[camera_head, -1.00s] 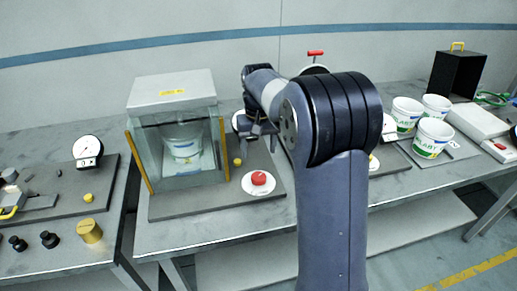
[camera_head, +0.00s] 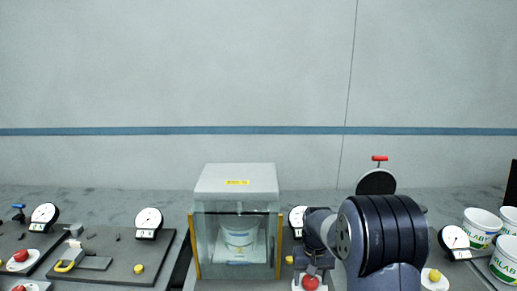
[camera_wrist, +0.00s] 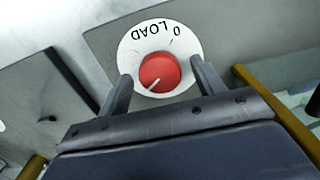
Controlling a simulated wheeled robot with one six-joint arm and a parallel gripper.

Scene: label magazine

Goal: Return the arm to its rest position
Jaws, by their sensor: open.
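My gripper (camera_wrist: 160,70) is open in the wrist view, its two dark fingers on either side of a red knob (camera_wrist: 160,70) with a white line. The knob sits on a white disc (camera_wrist: 131,52) marked LOAD and 0; nothing is held. I cannot tell how high the fingertips are above the disc. In the head view, my arm (camera_head: 385,235) is bent low at the right, and its wrist end (camera_head: 314,262) is just above the red knob (camera_head: 310,283). The fingertips are hard to make out there.
A glass case (camera_head: 236,180) with a white tub (camera_head: 239,238) inside stands just left of my wrist. A gauge (camera_head: 297,216) stands behind it. Several white tubs (camera_head: 480,228) are at the right. Gauges and a board (camera_head: 110,245) are at the left. The wall above is clear.

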